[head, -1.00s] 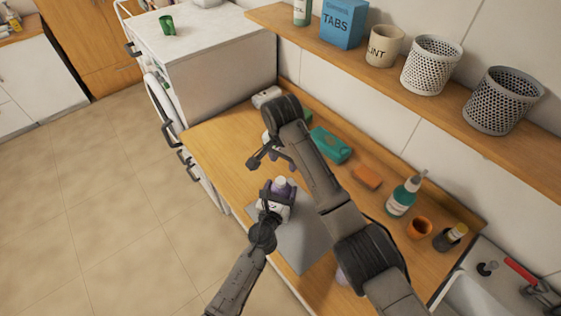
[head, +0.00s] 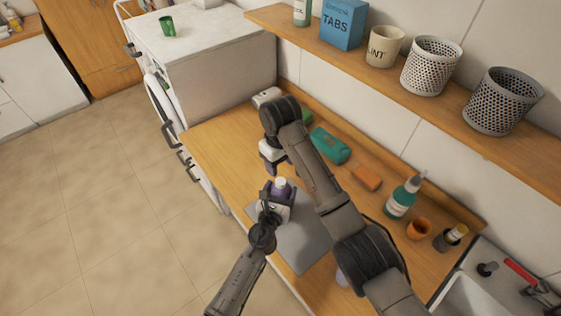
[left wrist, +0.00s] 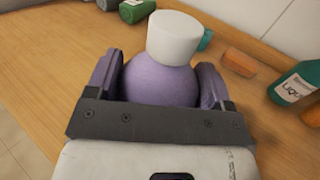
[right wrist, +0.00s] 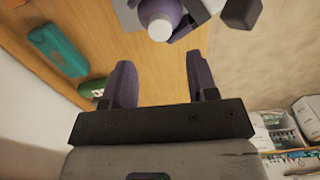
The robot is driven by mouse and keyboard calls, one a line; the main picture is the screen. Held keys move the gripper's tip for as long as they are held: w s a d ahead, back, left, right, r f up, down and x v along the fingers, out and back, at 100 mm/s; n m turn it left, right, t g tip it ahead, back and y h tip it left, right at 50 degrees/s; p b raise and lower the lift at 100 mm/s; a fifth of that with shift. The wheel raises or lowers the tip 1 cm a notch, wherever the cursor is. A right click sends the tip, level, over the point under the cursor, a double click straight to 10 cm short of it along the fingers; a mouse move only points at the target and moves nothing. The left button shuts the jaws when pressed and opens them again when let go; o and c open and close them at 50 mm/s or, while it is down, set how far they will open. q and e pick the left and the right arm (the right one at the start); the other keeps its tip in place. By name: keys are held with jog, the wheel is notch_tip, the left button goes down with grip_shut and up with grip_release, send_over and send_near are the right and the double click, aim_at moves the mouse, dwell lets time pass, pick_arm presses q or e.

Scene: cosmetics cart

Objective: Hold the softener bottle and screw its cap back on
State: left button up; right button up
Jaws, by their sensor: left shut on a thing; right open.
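The softener bottle (head: 272,188) is purple and stands over the grey mat on the counter. A white cap (left wrist: 173,37) sits on its top; I cannot tell how tightly it is seated. My left gripper (head: 268,207) is shut on the bottle's purple body, one finger on each side in the left wrist view (left wrist: 160,85). My right gripper (head: 270,168) is open and empty, just behind and above the bottle. In the right wrist view its fingers (right wrist: 162,85) are apart, with the white cap (right wrist: 160,26) and bottle beyond them at the top edge.
The grey mat (head: 305,245) lies on the wooden counter (head: 225,135). A wall shelf (head: 335,45) runs above.

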aim_at(280, 181)
jog(key=shift+f, duration=0.1)
jog(key=shift+f, duration=3.95)
jog(key=shift+c, duration=0.3)
jog(key=c, duration=0.9)
jog(key=o, duration=1.1)
jog(key=shift+r, duration=0.1)
notch_tip(280, 181, up, 12)
jog(key=shift+f, duration=0.1)
